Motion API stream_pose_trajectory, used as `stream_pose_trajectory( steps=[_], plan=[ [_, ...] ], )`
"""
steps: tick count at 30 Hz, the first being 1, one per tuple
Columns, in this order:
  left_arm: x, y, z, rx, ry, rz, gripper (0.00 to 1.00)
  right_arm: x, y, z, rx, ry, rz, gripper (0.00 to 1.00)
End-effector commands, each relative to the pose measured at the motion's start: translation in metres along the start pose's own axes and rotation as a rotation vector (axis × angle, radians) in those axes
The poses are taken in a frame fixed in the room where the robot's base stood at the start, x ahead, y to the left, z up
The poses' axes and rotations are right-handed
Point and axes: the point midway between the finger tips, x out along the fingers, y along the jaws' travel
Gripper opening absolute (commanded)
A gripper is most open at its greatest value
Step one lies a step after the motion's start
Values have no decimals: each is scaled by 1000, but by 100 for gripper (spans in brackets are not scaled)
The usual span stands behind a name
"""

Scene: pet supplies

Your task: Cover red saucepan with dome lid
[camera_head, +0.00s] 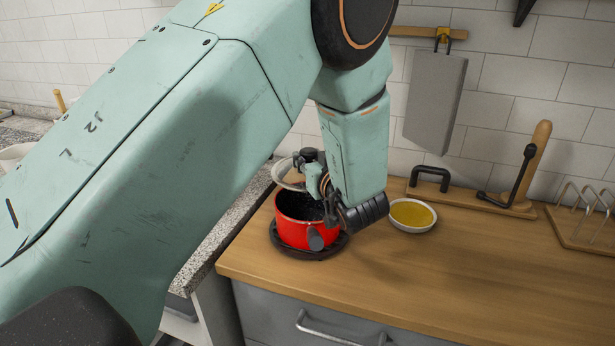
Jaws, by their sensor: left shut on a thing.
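The red saucepan (293,232) stands upright on a dark round trivet (291,250) near the left end of the wooden counter. Its dark handle (316,239) points toward me. The saucepan's top is open at the front and I see its dark inside. The dome lid (287,174), pale with a dark knob, shows above the pan's back left rim. My left gripper (322,183) reaches down from above and is shut on the lid at its knob side. The gripper and wrist hide part of the lid and the pan's right rim. My right gripper is not in view.
A white bowl of yellow liquid (411,214) stands right of the pan. A wooden holder with a black arm (516,185) and a wire rack (585,216) stand farther right. A grey board (435,101) hangs on the wall. The front right of the wooden counter (480,285) is clear.

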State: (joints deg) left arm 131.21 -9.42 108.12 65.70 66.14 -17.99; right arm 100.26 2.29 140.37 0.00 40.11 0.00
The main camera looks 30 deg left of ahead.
Motion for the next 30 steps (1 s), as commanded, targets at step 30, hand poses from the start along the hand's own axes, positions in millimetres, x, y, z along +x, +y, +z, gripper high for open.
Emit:
stream_pose_trajectory(
  steps=[30],
  plan=[
    [12, 0, 57, -1, 2, 0, 0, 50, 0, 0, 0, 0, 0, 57]
  ],
)
